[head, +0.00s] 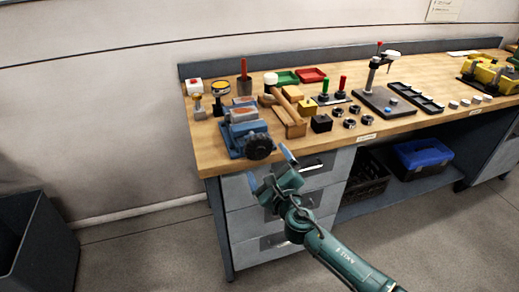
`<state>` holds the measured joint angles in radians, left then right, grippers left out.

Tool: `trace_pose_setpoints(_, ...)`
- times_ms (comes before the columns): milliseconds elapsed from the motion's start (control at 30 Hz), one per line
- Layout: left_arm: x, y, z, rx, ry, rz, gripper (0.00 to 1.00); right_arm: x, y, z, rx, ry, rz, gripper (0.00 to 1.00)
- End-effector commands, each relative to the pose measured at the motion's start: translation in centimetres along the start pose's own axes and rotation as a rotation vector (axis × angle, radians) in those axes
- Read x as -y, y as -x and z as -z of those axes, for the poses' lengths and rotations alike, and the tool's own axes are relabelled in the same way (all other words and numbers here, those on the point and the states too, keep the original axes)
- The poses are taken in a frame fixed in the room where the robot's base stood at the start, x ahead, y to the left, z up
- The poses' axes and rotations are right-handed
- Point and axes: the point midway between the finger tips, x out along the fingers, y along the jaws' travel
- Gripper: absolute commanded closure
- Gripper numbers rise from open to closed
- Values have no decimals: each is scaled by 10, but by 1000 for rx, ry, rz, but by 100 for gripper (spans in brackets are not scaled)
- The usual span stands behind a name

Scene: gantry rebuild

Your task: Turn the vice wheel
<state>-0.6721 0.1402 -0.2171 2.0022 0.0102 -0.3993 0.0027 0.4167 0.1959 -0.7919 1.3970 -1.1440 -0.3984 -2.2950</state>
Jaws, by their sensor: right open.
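The blue vice (237,128) sits at the front left corner of the wooden workbench (343,140). Its dark round wheel (259,147) faces out past the bench's front edge. My right gripper (270,165) is in front of the drawers, just below the wheel and apart from it. Its fingers are spread and hold nothing. My left gripper is not in view.
A mallet (287,104) on a wooden block stands right of the vice, with black rings (350,123) beyond. A dark bin (38,245) stands on the floor at left. A blue toolbox (423,157) sits on the lower shelf.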

Motion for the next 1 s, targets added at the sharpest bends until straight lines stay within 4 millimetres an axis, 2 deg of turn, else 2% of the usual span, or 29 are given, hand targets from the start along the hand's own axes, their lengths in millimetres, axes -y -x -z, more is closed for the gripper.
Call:
trace_pose_setpoints(33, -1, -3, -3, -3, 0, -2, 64, -1, -12, 1, 1, -1, 3, 3)
trace_pose_setpoints(200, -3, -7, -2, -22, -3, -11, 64, -2, -45, 1, 1, -2, 2, 3)
trace_pose_setpoints(400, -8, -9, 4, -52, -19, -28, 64, -1, -68, 2, 0, -3, 0, 3)
trace_pose_setpoints(800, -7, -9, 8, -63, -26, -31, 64, 0, -74, 0, 0, -3, -1, 3)
trace_pose_setpoints(1000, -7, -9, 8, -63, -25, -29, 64, 0, -74, 0, 0, -3, -1, 20)
